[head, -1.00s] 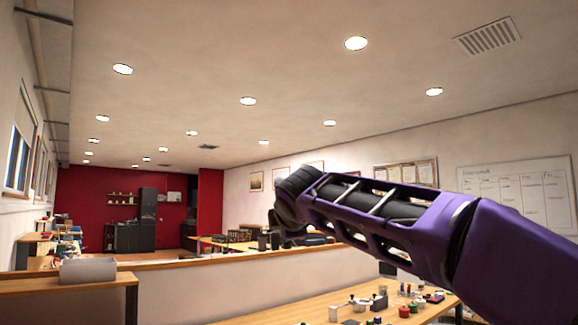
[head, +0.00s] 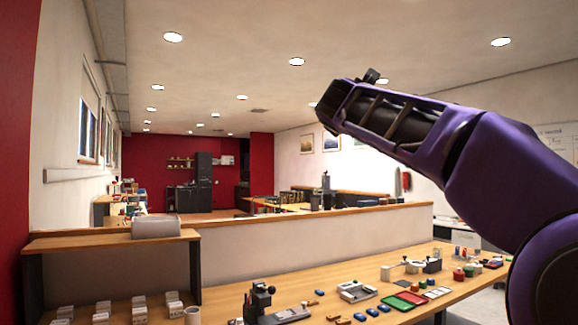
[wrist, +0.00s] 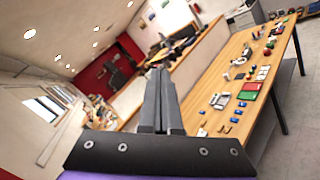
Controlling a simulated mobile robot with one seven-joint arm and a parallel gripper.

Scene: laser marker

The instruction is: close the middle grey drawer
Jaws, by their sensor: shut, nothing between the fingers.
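I cannot make out a middle grey drawer in either view. My gripper (wrist: 161,72) shows in the wrist view as two dark fingers side by side, shut with nothing between them. It points out over the room, and the fingers touch nothing that I can see. In the head view my purple arm reaches up from the lower right, and the fingers cannot be made out there.
A long wooden workbench (head: 330,305) carries a green and red tray (head: 404,300) and several small items. A grey box (head: 158,227) sits on a raised wooden shelf (head: 75,241) at left. A low partition (head: 310,238) runs behind the bench.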

